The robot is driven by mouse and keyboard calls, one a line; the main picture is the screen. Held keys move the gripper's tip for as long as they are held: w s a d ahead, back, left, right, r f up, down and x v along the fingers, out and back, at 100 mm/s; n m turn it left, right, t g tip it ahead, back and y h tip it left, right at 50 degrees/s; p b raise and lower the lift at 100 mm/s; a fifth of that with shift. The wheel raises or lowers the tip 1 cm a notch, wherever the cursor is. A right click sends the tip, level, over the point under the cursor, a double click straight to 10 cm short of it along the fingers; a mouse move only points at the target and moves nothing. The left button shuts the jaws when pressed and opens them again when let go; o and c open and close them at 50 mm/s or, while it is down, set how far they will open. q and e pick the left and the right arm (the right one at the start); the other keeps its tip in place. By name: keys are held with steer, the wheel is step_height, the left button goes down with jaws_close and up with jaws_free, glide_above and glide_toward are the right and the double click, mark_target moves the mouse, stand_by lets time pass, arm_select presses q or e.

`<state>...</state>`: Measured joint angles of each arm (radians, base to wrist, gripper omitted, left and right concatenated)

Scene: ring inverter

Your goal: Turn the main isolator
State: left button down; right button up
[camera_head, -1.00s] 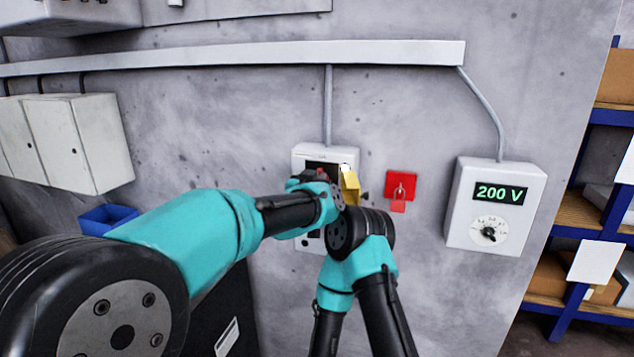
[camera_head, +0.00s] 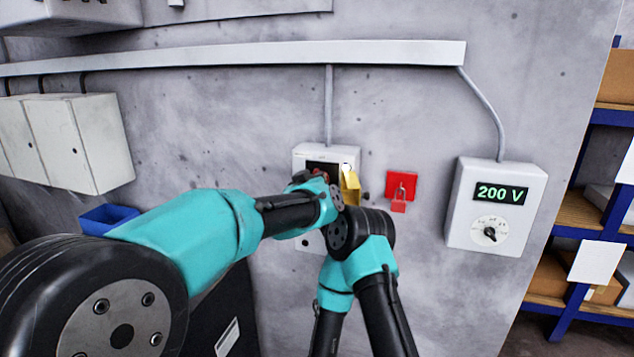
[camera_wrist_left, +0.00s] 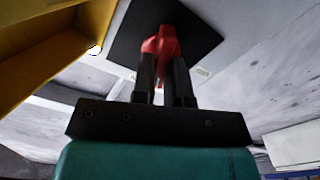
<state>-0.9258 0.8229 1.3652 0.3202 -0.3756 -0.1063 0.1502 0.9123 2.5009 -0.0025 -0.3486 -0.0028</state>
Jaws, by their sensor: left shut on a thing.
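The main isolator is a white box (camera_head: 345,157) on the wall, with a dark plate and a red handle. In the left wrist view the red handle (camera_wrist_left: 161,50) stands out from the black plate (camera_wrist_left: 200,38). My left gripper (camera_wrist_left: 162,75) is shut on the red handle, one dark finger on each side of it. In the head view my left arm's wrist hides most of the isolator and the gripper. A yellow part (camera_head: 350,186) projects from the isolator's right side and also shows at upper left in the wrist view (camera_wrist_left: 45,55). My right gripper is not seen.
A red padlock (camera_head: 398,206) hangs on a red plate (camera_head: 401,181) right of the isolator. A meter box (camera_head: 460,215) reading 200 V with a dial (camera_head: 490,233) is farther right. White cabinets (camera_head: 95,140) and a blue bin (camera_head: 108,217) are at left.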

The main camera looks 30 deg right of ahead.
arm_select(q)
steer(key=shift+n, duration=1.2)
steer(key=c, duration=1.1)
jaws_free()
steer(key=shift+c, duration=0.2)
